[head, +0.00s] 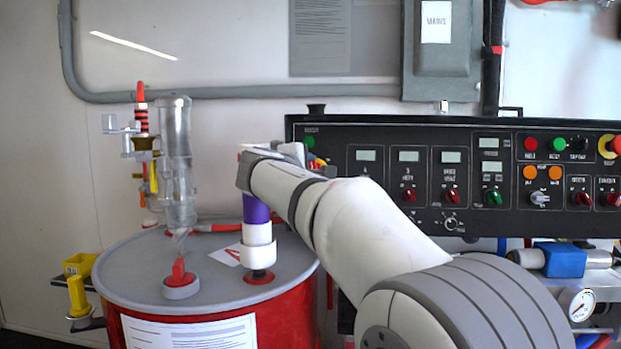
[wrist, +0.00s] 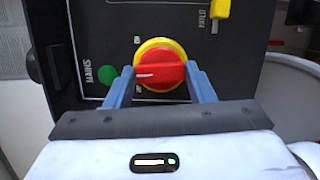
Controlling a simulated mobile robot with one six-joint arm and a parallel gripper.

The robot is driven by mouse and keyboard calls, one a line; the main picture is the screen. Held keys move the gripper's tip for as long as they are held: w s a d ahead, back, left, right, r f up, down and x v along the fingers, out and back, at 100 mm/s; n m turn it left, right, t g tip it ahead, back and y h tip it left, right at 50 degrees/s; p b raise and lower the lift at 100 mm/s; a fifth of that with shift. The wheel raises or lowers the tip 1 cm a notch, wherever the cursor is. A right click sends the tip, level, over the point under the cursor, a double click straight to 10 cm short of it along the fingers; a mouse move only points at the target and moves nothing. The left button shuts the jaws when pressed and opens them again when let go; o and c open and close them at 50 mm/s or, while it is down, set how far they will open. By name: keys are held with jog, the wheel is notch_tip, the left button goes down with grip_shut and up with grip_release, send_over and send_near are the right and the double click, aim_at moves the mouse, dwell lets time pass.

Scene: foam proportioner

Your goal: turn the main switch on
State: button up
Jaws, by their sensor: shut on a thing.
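The main switch (wrist: 159,72) is a red rotary knob on a yellow round base, on a black panel marked MAINS, in the wrist view. My gripper (wrist: 160,80) has its two blue-grey fingers on the left and right sides of the red knob, shut on it. A pale line on the knob lies about level in this view. In the head view my arm reaches to the left end of the black control panel (head: 375,195).
A green lamp (wrist: 107,74) sits left of the switch, and a yellow part (wrist: 219,9) is at the upper right. A red drum (head: 205,275) with a grey lid stands below and left of my arm. A clear cylinder (head: 178,165) stands above the drum.

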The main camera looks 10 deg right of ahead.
jog(key=shift+d+m+g+y+b, duration=0.1)
jog(key=shift+m+g+y+b, duration=0.35)
jog(key=shift+m, duration=1.85)
jog(key=shift+m+g+y+b, duration=0.1)
jog(key=shift+m+g+y, duration=0.4)
jog(key=shift+m, duration=1.8)
jog(key=o, duration=1)
jog(key=shift+r, duration=0.1)
jog(key=v, duration=0.8)
jog(key=shift+d+p, duration=0.1)
jog(key=shift+p, duration=0.2)
